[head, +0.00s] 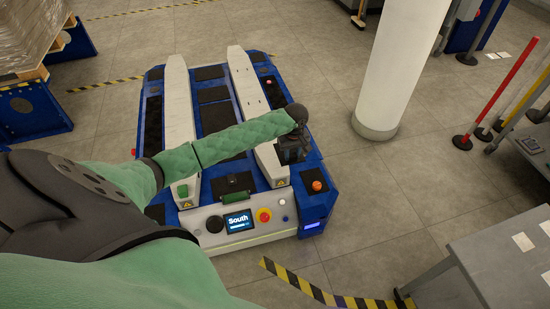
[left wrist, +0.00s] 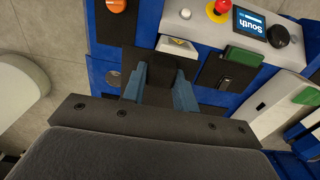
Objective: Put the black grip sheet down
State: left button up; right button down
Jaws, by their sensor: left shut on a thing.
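My left gripper (head: 293,150) is over the near right part of the blue lift cart, by the near end of its right white beam (head: 245,105). In the left wrist view its two blue-grey fingers (left wrist: 158,88) are shut on the black grip sheet (left wrist: 160,68), a dark piece between them. The gripper's own dark body mostly hides the sheet in the head view. I cannot tell whether the sheet touches the cart. The cart (head: 310,225) has a second white beam (head: 175,110) and a "South" display (head: 239,221). My right gripper is not in view.
An orange knob (head: 317,186) and a red button (head: 263,215) stand on the cart near the gripper. A white pillar (head: 395,70) stands right of the cart. A grey table (head: 500,250) is at the lower right. Red and yellow posts stand at the far right.

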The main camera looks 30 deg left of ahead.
aim_at(276, 148)
pick_arm(q)
jog(key=a+f, duration=0.1)
jog(key=a, duration=0.2)
jog(key=w+a+f, duration=0.1)
jog(key=a+f, duration=0.3)
jog(key=a, duration=0.1)
jog(key=shift+w+a+f+b, duration=0.1)
jog(key=shift+w+a+b, duration=0.2)
jog(key=shift+f, duration=2.05)
jog(key=o, duration=1)
jog(key=shift+f, duration=0.1)
